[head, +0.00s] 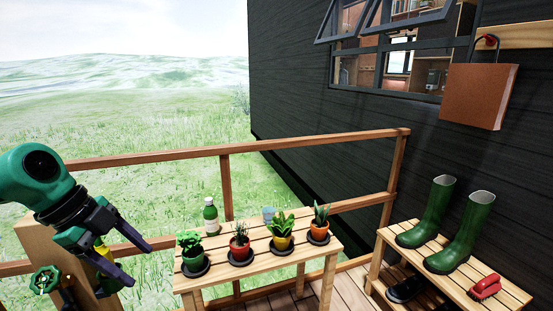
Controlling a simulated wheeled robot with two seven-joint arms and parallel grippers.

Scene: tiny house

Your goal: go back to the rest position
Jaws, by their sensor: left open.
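My left gripper (141,263) is at the left edge of the head view. Its two dark fingers are spread apart and point right and down, with nothing seen between the tips. It is in front of a wooden post and to the left of the slatted wooden table (190,284), apart from the potted plants. Part of a yellow thing (103,250) shows behind the fingers; I cannot tell what it is. My right gripper is not in view.
Several potted plants on dark saucers, a green bottle (210,216) and a blue-grey cup (268,214) stand on the table. A green valve wheel (45,280) is below my left arm. Green boots (467,232) and a red brush (485,287) are on the right bench (428,283). A wooden railing (225,185) runs behind.

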